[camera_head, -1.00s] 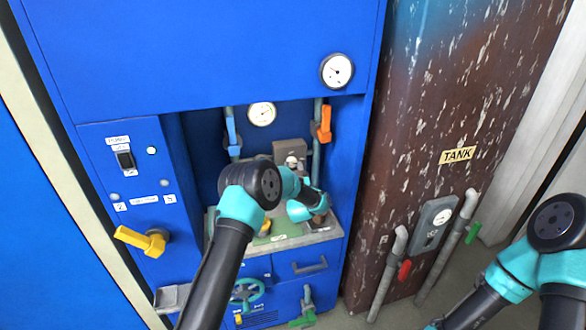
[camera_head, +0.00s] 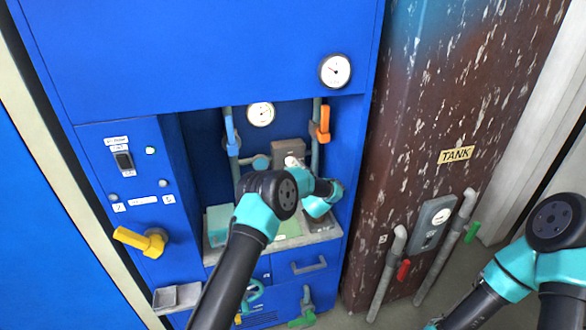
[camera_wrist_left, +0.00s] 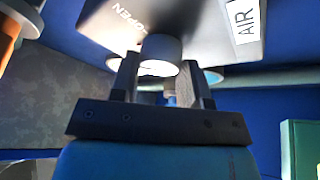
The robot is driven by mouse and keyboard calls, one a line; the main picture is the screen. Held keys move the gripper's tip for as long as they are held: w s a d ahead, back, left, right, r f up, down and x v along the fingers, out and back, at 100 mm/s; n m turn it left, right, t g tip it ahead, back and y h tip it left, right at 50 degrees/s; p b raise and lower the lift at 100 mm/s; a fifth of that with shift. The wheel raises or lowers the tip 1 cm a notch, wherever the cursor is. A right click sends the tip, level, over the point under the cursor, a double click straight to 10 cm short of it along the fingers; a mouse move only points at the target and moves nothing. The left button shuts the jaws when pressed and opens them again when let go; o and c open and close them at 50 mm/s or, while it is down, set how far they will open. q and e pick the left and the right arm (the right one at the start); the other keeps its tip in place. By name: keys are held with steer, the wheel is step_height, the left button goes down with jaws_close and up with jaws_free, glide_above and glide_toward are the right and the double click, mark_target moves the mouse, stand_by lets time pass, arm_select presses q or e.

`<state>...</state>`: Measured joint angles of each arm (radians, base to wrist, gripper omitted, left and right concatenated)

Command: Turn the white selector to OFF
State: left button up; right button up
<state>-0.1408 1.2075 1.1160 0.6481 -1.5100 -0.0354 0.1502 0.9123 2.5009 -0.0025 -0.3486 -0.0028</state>
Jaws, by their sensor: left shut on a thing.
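The white selector (camera_head: 292,161) is on the grey box (camera_head: 289,150) inside the blue cabinet's recess. In the head view my left arm covers part of the recess, and the fingertips are hard to make out. I cannot read which mark the selector points to. The jaws of my right gripper are outside the views.
An orange lever (camera_head: 323,124) and a blue lever (camera_head: 231,133) flank the recess. A yellow lever (camera_head: 146,241) juts from the left panel. A gauge (camera_head: 261,114) hangs on the back wall. The brown tank (camera_head: 420,130) stands to the right.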

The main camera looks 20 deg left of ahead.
arm_select(q)
steer(key=n+g, duration=0.1)
steer(key=n, duration=0.1)
steer(key=n+g, duration=0.1)
steer(key=n, duration=0.1)
steer(key=shift+d+r+n+y, duration=0.1)
steer(key=shift+d+n+y, duration=0.05)
steer(key=shift+n+y, duration=0.2)
steer(key=shift+n+g, duration=0.8)
steer(key=shift+n, duration=1.25)
steer(key=shift+r, duration=0.1)
steer(key=o, duration=0.9)
steer(key=shift+r, duration=0.1)
steer(key=shift+r, duration=0.25)
steer(key=shift+o, duration=0.8)
step_height(320, 180, up, 3)
steer(key=shift+r, duration=0.1)
steer(key=s+d, duration=0.1)
steer(key=s, duration=0.4)
steer(key=s+d, duration=0.2)
steer(key=s, duration=0.3)
steer(key=s+d+r, duration=0.1)
steer(key=s, duration=0.4)
steer(key=shift+s+d, duration=0.15)
steer(key=shift+c, duration=0.7)
